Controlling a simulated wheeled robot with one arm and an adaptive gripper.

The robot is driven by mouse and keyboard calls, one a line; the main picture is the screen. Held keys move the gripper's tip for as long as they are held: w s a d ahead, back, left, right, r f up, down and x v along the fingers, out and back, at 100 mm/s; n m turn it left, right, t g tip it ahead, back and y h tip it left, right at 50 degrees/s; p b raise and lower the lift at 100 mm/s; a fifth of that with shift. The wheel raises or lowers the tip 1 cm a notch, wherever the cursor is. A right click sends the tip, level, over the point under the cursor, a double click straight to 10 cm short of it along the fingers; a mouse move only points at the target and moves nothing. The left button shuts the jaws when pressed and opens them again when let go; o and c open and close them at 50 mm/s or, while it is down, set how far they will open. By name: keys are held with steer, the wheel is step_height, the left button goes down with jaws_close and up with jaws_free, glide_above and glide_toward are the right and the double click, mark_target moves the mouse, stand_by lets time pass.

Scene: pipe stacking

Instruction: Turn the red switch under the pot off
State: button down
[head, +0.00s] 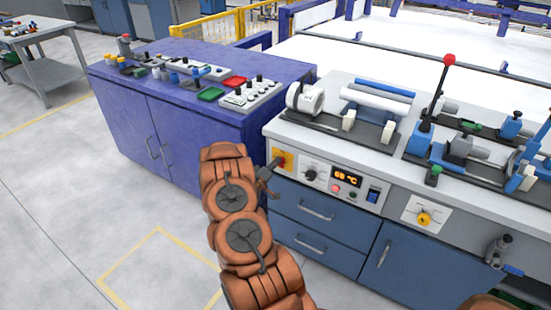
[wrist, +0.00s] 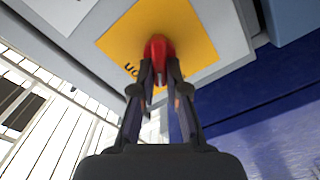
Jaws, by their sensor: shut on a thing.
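The red switch (wrist: 158,47) is a red knob on a yellow plate (wrist: 195,38), seen close up in the wrist view. My gripper (wrist: 160,66) is shut on this knob, one finger on each side. Part of the plate's black lettering shows beside the left finger. In the head view, the yellow plate (head: 289,157) is at the left end of the bench's front panel, and my gripper (head: 272,167) reaches it from the left. The knob is small and partly hidden there. A white, round pot-like thing (head: 305,98) stands on the bench top above.
Right of the switch, the panel carries a black dial (head: 310,174), a lit display (head: 346,177) and a blue rocker switch (head: 373,195). Drawers (head: 305,212) lie below. A purple cabinet (head: 200,120) stands to the left. The floor in front is open.

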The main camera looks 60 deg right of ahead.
steer(key=shift+w+d+n+p, duration=0.15)
steer(key=shift+n+p, duration=1.55)
steer(key=shift+n, duration=1.8)
steer(key=shift+f, duration=0.1)
steer(key=c, duration=1.4)
jaws_free()
steer(key=shift+o, duration=1.1)
steer(key=shift+f, duration=0.15)
steer(key=a, duration=1.2)
steer(key=shift+s, duration=0.3)
